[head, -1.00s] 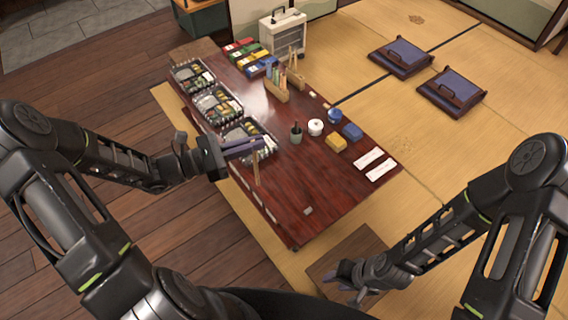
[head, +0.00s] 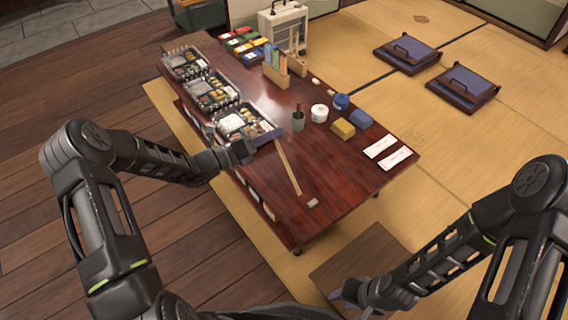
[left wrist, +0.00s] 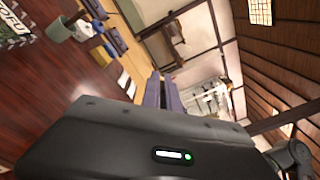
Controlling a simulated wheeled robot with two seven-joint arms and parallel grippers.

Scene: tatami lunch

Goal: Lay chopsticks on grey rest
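The pale wooden chopsticks (head: 288,168) slant across the near part of the dark red table (head: 340,180). Their lower end is close to the small grey rest (head: 313,203); I cannot tell if they touch it. Their upper end meets the purple-grey fingers of my left gripper (head: 268,137), which looks shut on them. In the left wrist view the left gripper's fingers (left wrist: 162,94) show close together, and the chopsticks are not clearly visible. My right gripper (head: 345,292) is low at the near side, off the table, its finger opening unclear.
Several bento boxes (head: 240,122) line the table's left side. The table around the rest is clear.

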